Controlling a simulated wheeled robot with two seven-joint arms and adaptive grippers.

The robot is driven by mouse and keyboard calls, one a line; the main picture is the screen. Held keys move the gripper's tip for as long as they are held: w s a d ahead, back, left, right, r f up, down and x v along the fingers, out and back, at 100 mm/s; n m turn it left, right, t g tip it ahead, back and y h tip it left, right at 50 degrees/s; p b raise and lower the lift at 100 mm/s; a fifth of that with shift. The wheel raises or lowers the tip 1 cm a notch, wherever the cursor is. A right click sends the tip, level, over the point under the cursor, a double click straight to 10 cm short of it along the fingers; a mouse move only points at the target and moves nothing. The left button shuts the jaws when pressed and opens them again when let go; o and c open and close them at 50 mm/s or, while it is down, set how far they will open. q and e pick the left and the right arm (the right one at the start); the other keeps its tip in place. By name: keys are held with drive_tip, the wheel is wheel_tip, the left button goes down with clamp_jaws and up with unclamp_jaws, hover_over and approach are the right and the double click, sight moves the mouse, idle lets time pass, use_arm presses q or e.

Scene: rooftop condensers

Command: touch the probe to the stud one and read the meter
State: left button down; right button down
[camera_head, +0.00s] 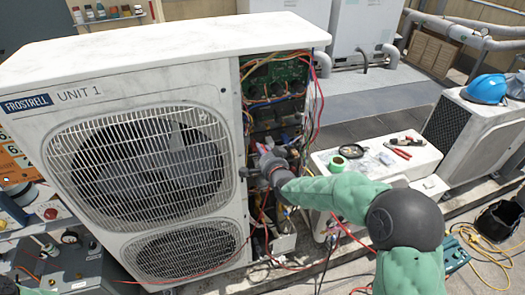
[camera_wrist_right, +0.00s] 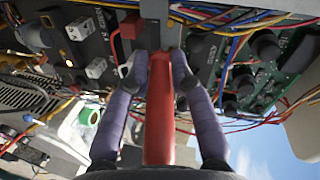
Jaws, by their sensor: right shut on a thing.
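My right gripper (camera_head: 258,166) reaches into the open side of the white condenser marked UNIT 1 (camera_head: 145,45). In the right wrist view, the gripper (camera_wrist_right: 160,62) is shut on a red probe (camera_wrist_right: 158,115), with a purple-grey finger on each side of it. The probe points away from me toward a grey metal part (camera_wrist_right: 154,10) among the wiring. Its tip is hidden, so I cannot tell whether it touches anything. I cannot pick out stud one or a meter reading. My left gripper does not show.
Loose wires and a green circuit board (camera_head: 283,75) crowd the opening. A white unit (camera_head: 415,160) beside it carries pliers (camera_head: 398,153) and green tape (camera_head: 337,161). A blue hard hat (camera_head: 485,89) sits on another condenser at right. A small dial (camera_head: 69,237) is at lower left.

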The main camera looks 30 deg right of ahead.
drive_tip(key=p, duration=0.1)
approach(252, 132)
drive_tip(key=shift+x, duration=1.55)
drive_tip(key=shift+d+f, duration=0.1)
drive_tip(key=shift+w+d+b, duration=0.15)
drive_tip(key=shift+w+b, duration=0.3)
drive_tip(key=shift+b, duration=0.2)
idle(0.8)
idle(0.5)
drive_tip(key=shift+f+b+v, duration=0.25)
drive_tip(key=shift+b+v, duration=0.1)
drive_tip(key=shift+v, duration=0.8)
drive_tip(key=shift+f+b+v, duration=0.25)
drive_tip(key=shift+b+v, duration=0.05)
drive_tip(key=shift+v, duration=0.85)
drive_tip(key=shift+f+b+v, duration=0.25)
drive_tip(key=shift+b+v, duration=0.1)
drive_tip(key=shift+v, duration=0.8)
